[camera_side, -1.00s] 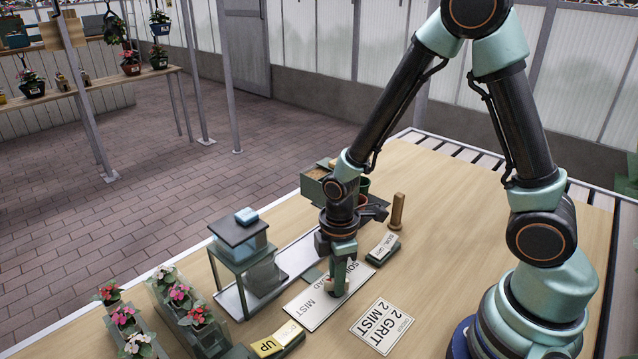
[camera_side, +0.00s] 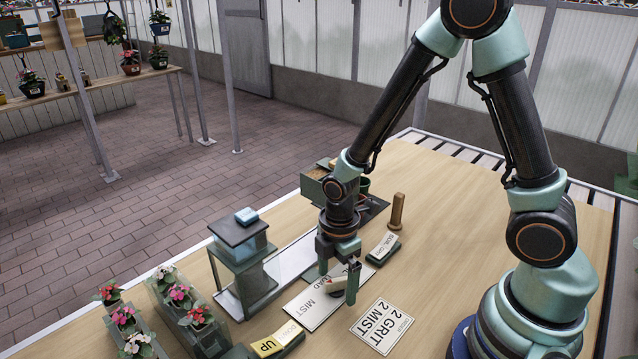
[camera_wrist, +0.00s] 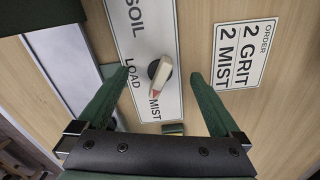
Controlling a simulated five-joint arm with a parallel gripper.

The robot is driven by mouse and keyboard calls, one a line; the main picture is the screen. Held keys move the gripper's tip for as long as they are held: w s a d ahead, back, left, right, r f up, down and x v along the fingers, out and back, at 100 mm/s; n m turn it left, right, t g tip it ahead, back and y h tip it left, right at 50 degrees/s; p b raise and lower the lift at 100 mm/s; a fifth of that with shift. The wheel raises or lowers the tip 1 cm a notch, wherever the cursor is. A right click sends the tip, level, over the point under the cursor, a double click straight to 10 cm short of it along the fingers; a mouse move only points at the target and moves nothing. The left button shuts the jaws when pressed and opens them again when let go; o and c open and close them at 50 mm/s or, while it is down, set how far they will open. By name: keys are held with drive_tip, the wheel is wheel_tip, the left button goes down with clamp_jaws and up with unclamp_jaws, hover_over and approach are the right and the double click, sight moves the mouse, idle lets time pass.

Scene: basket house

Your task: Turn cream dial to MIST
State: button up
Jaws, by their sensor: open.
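The cream dial (camera_wrist: 161,76) is a bar-shaped knob with a red tip on a dark round hub. It sits on a white plate (camera_wrist: 136,43) lettered SOIL, LOAD and MIST. In the wrist view its red tip points down, at the word MIST. My gripper (camera_wrist: 160,76) is open, with one green finger on each side of the dial and visible gaps between. In the side view, my gripper (camera_side: 338,279) is down over the plate, around the dial (camera_side: 337,284). Whether the fingertips touch the plate is unclear.
An order card (camera_side: 382,326) reading 2 GRIT, 2 MIST lies to the right. A yellow UP block (camera_side: 268,346) is in front, a labelled block (camera_side: 383,247) and wooden peg (camera_side: 397,211) behind. A green stand (camera_side: 240,262) and potted flowers are to the left.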

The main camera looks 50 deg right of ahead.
drive_tip(key=shift+r, duration=3.5)
drive_tip(key=shift+r, duration=0.15)
drive_tip(key=s+d+r+m+t, duration=0.1)
drive_tip(key=d+r+m+t, duration=0.1)
drive_tip(key=r+m, duration=0.5)
drive_tip(key=s+d+r+m+t, duration=0.1)
drive_tip(key=d+r+m+t, duration=0.2)
drive_tip(key=r+m, duration=0.5)
drive_tip(key=shift+s+r+t, duration=0.3)
drive_tip(key=shift+s+r, duration=0.05)
drive_tip(key=shift+r, duration=0.35)
